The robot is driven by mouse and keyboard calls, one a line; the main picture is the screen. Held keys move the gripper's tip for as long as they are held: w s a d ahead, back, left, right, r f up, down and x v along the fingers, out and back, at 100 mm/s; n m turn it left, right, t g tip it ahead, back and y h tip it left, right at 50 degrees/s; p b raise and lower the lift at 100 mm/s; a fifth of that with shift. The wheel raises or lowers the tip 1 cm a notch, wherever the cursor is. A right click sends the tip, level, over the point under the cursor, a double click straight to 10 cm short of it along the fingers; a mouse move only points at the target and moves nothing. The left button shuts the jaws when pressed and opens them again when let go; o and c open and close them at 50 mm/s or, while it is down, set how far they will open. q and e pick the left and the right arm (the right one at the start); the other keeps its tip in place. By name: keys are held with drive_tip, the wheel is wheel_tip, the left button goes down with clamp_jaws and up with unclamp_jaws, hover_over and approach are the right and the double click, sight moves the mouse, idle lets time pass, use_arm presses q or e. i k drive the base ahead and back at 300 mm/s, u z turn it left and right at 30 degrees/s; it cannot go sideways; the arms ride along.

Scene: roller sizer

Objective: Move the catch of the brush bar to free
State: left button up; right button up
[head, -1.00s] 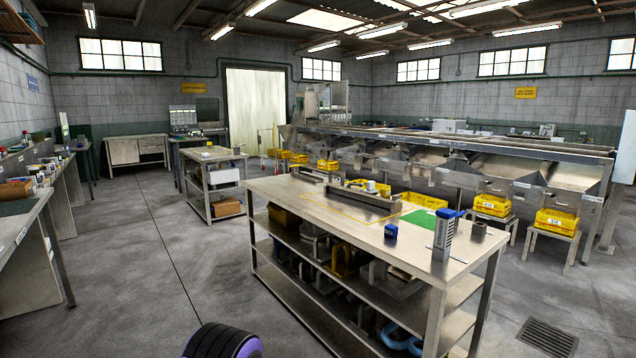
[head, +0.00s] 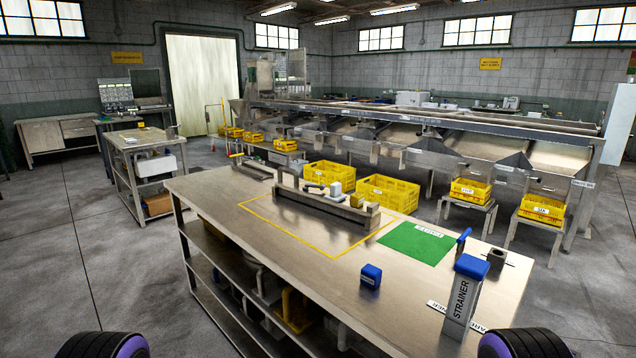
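A long grey metal bar assembly (head: 318,208), which looks like the brush bar, lies on the steel workbench (head: 225,192) inside a yellow outlined area. An upright post stands at its left end. On it sit a white block (head: 336,188) with a small lever-like part beside it, and a brass-coloured block (head: 357,200) near its right end. Which part is the catch, and how it is set, is too small to tell. Neither gripper is in view; only rounded black and purple parts of my arms show at the bottom edge.
Yellow crates (head: 388,193) stand behind the bench. The bench's front left is clear.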

sight(306, 186)
drive_tip(key=u, duration=1.6)
drive_tip(key=i, duration=2.4)
drive_tip(key=z, duration=3.65)
